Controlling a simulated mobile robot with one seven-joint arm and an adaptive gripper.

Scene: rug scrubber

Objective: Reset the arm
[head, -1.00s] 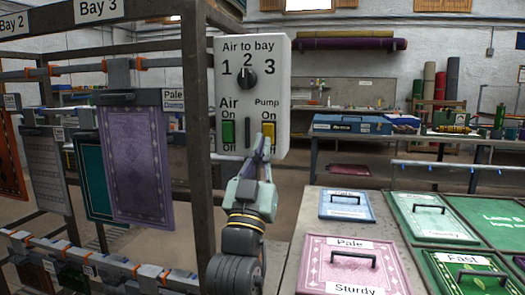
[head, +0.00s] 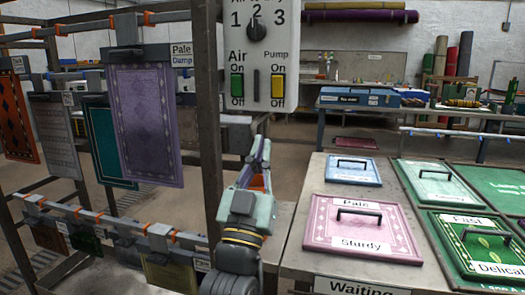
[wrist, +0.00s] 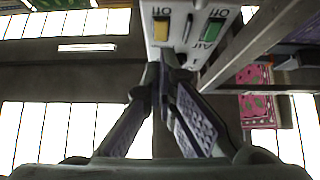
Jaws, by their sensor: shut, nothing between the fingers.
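My gripper (head: 258,152) is shut and empty, pointing up below the control box in the head view. Its fingers also show in the wrist view (wrist: 168,62). The white control box (head: 287,50) hangs on the metal frame, with a black dial (head: 256,31) turned near the 2. Its green Air switch (head: 237,87) and yellow Pump switch (head: 278,87) sit side by side above the fingertips. In the head view the fingertips are apart from the switches. In the wrist view the box (wrist: 180,12) lies beyond the fingertips.
The rug frame (head: 207,130) stands left of my arm, with a purple rug (head: 148,125) and other rugs hanging. A table (head: 290,238) at the right holds a pink lidded box (head: 325,222), a blue one (head: 353,178) and green ones (head: 437,185). Floor shows between frame and table.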

